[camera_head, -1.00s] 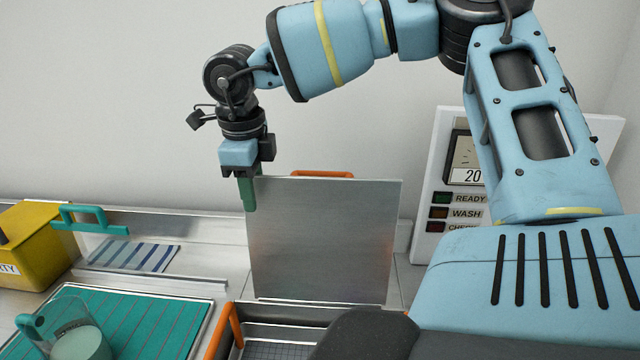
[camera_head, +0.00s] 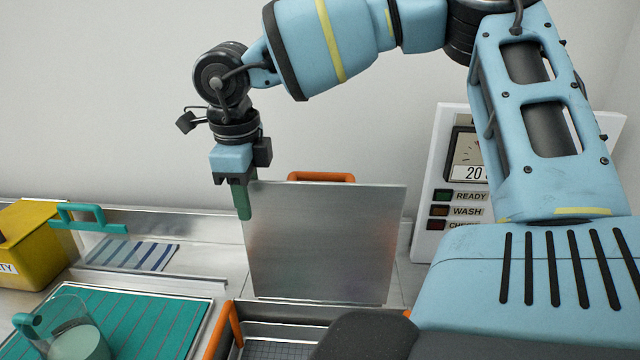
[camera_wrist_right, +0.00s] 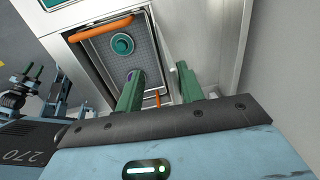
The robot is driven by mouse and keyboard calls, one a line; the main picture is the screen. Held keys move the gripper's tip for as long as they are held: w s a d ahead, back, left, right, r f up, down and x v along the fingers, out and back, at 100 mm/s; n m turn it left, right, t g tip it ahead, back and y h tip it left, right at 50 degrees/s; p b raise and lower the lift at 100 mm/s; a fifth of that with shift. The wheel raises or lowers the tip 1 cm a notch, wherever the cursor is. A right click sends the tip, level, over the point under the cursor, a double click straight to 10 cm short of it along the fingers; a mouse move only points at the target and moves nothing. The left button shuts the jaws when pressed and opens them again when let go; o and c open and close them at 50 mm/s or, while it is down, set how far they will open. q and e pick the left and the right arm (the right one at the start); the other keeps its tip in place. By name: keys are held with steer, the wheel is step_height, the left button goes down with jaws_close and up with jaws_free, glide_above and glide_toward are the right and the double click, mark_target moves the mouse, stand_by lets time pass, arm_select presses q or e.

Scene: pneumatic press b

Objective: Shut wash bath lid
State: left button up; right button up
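The wash bath lid (camera_head: 325,240) is a flat grey metal panel. It stands nearly upright at the back of the bath, with an orange handle (camera_head: 320,176) behind its top edge. The open bath (camera_head: 280,331) is below it, partly hidden by my arm. My right gripper (camera_head: 242,200) points down at the lid's upper left corner. Its green fingers are apart in the right wrist view (camera_wrist_right: 160,85), with nothing clearly between them; whether they touch the lid I cannot tell.
A panel (camera_head: 465,190) with a display and READY and WASH lamps stands at the right. At the left are a yellow box (camera_head: 40,245), a teal mat (camera_head: 150,320) and a clear jug (camera_head: 75,330). A green round object (camera_wrist_right: 122,44) lies in the bath.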

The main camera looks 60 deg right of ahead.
arm_select(q)
steer(key=shift+s+f+b, duration=0.25)
steer(key=shift+f+b, duration=0.1)
steer(key=shift+f, duration=0.1)
arm_select(e)
steer(key=shift+s+a+f, duration=0.1)
steer(key=shift+s+a, duration=0.25)
steer(key=shift+a, duration=0.25)
steer(key=shift+s+a+f, duration=0.1)
steer(key=shift+s+a, duration=0.2)
steer(key=shift+a, duration=0.3)
steer(key=shift+r, duration=0.1)
steer(key=shift+a, duration=0.1)
